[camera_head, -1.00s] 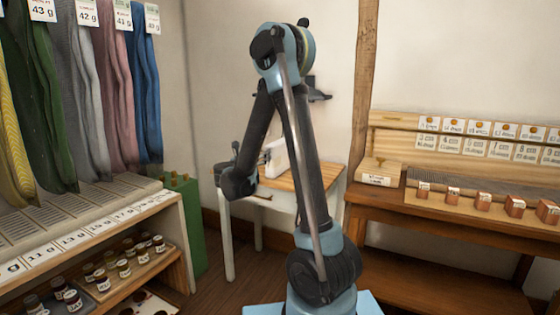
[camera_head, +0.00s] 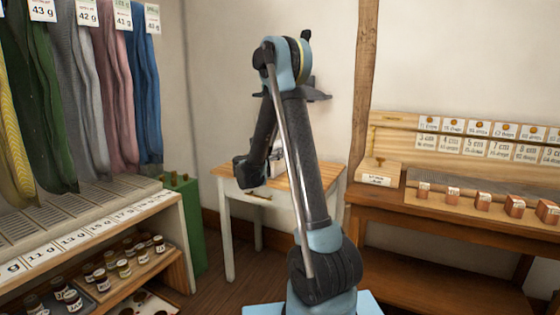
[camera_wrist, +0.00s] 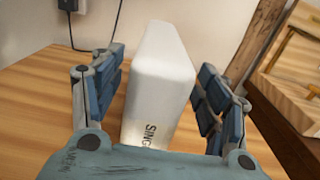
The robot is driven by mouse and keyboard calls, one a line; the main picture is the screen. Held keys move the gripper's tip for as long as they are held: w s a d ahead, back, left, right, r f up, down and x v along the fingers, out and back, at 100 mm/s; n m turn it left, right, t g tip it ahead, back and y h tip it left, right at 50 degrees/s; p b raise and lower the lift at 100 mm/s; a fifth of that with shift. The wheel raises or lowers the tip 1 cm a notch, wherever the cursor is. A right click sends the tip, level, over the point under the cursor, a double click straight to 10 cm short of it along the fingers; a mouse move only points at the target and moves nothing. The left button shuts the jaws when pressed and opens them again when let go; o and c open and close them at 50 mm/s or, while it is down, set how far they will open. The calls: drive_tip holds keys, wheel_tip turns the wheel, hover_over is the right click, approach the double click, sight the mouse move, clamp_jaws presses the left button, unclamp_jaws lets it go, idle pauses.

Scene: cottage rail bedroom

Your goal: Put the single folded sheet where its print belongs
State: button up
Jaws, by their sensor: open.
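A thick white folded piece (camera_wrist: 158,88) stands on the wooden table top in the wrist view. Dark letters reading "SING" show on its near edge, and the rest of the word is hidden by my gripper's body. My gripper (camera_wrist: 160,62) is open, with one blue-padded finger on each side of the white piece. A gap shows on the left side; on the right I cannot tell whether the finger touches. In the head view my gripper (camera_head: 248,170) is low over the small table (camera_head: 300,186), and my arm hides most of the white piece.
A wooden post (camera_wrist: 262,35) and a wooden unit (camera_wrist: 298,60) stand right of the table. A black plug and cord (camera_wrist: 70,8) are on the wall. Shelves with hanging cloths (camera_head: 110,90) and small jars are at left. A bench with labelled blocks (camera_head: 480,202) is at right.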

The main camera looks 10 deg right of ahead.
drive_tip(key=shift+f+x, duration=0.2)
drive_tip(key=shift+x, duration=1.15)
drive_tip(key=shift+f+x, duration=0.15)
drive_tip(key=shift+x, duration=1.2)
drive_tip(key=shift+a, duration=0.1)
clamp_jaws()
